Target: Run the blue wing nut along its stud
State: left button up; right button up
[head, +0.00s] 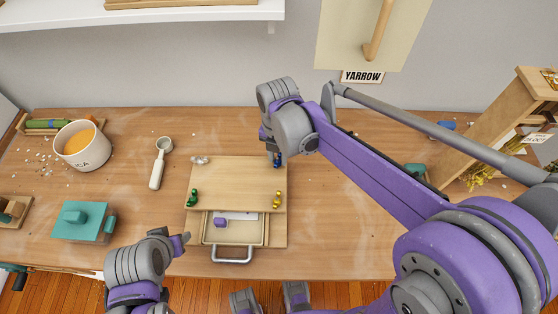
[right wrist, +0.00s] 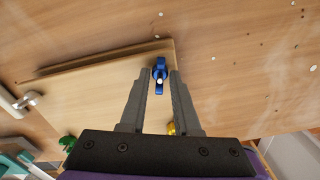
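The blue wing nut (head: 278,160) is at the far right corner of a wooden board (head: 232,178), partly hidden by my right gripper (head: 268,143) in the head view. In the right wrist view the blue wing nut (right wrist: 159,75) lies between the tips of my right gripper (right wrist: 159,82). The fingers are apart, with a narrow gap visible on each side of the nut. A pale stud end shows at the nut's middle. My left gripper (head: 183,242) is away from the board, at the lower left; its finger opening is not clear.
Green (head: 193,198), yellow (head: 277,200) and silver (head: 200,160) wing nuts sit at the board's other corners. A drawer (head: 208,229) with a purple piece juts out in front. A cup (head: 84,150), scoop (head: 157,168) and teal box (head: 82,220) stand left. A wooden rack (head: 500,125) stands right.

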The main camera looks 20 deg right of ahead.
jog(key=o, duration=0.5)
pick_arm(q)
jog(key=shift+w+r+p, duration=0.15)
jog(key=shift+r+p, duration=0.3)
jog(key=shift+r, duration=0.1)
pick_arm(e)
notch_tip(320, 180, up, 11)
jog(key=shift+f, duration=0.1)
